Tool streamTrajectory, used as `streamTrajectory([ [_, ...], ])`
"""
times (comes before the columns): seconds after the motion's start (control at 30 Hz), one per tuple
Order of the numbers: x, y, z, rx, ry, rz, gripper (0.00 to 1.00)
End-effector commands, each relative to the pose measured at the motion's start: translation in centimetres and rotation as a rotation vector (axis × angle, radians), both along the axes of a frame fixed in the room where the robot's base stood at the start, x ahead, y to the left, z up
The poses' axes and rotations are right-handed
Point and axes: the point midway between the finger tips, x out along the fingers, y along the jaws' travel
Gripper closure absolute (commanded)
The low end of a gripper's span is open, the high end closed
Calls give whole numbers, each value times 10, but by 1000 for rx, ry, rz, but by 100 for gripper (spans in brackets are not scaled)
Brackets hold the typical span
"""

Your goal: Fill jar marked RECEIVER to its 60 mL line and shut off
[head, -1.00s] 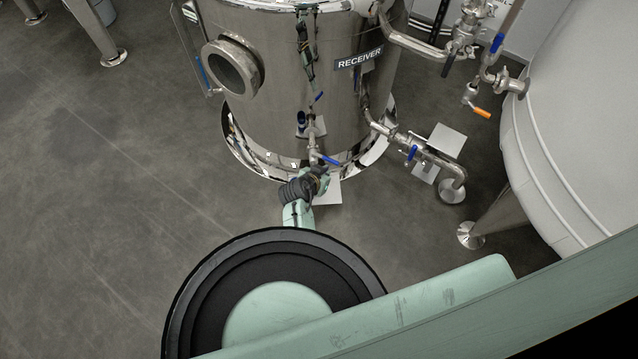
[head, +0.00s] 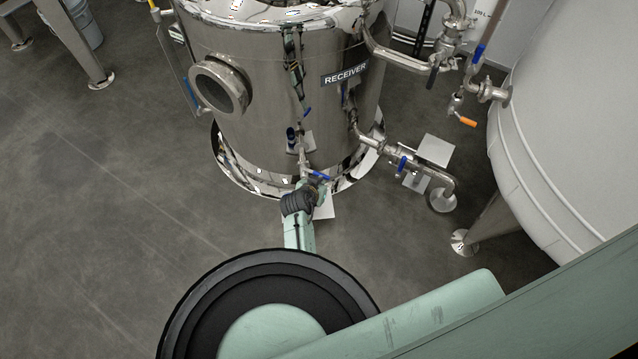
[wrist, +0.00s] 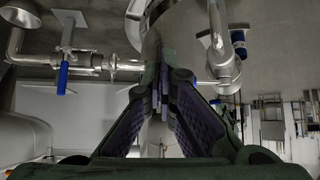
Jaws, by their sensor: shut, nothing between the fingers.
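The steel tank labelled RECEIVER (head: 346,73) stands ahead in the head view. A small tap with a blue lever (head: 320,176) sits low on its front. My gripper (head: 322,188) is just below and beside this lever in the head view; whether it touches is hidden. In the wrist view my gripper (wrist: 161,82) is shut with nothing between the fingers. I cannot make out a jar or a 60 mL line.
A side pipe with a blue valve lever (head: 402,164) leaves the tank at right. A valve with an orange handle (head: 468,122) hangs near the large pale tank (head: 565,130). A round sight port (head: 219,88) juts from the tank's left.

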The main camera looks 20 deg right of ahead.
Motion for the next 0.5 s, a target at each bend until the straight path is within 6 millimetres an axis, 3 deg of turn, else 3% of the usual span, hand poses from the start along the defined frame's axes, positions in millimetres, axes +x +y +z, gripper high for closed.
streamTrajectory([
  [0.5, 2, -8, 1, 1, 0, 95, 100],
])
